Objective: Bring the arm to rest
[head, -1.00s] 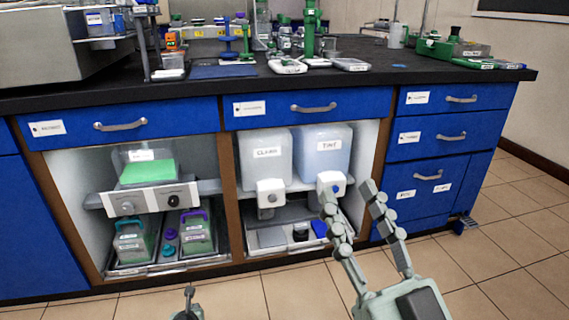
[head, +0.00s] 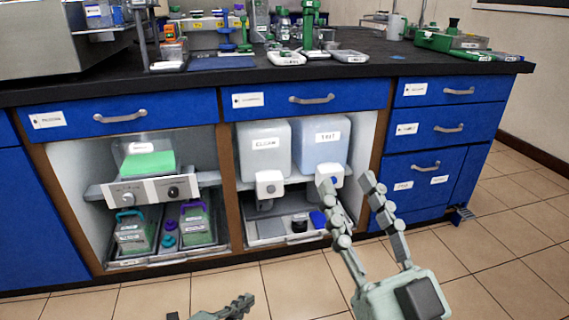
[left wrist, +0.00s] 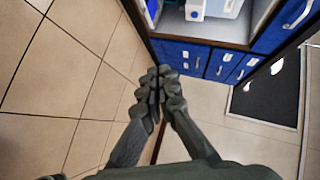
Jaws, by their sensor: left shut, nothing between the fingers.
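My left gripper (head: 246,301) shows at the bottom edge of the head view, low in front of the cabinet and over the floor. Its grey fingers are closed together. In the left wrist view its fingertips (left wrist: 159,82) meet with nothing between them, with floor tiles behind. My right gripper (head: 347,183) is in the head view, right of centre. Its two fingers are spread apart and empty, in front of the open cabinet bay and the blue drawers. The rest of my left arm is mostly out of the head view.
A blue cabinet (head: 160,128) with a black worktop (head: 420,70) stands ahead. Its open bays hold a CLAMP-like labelled white container (head: 264,158), a second container (head: 320,155), a controller unit (head: 150,192) and a lower tray (head: 150,259). The tiled floor (head: 490,250) is clear on the right.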

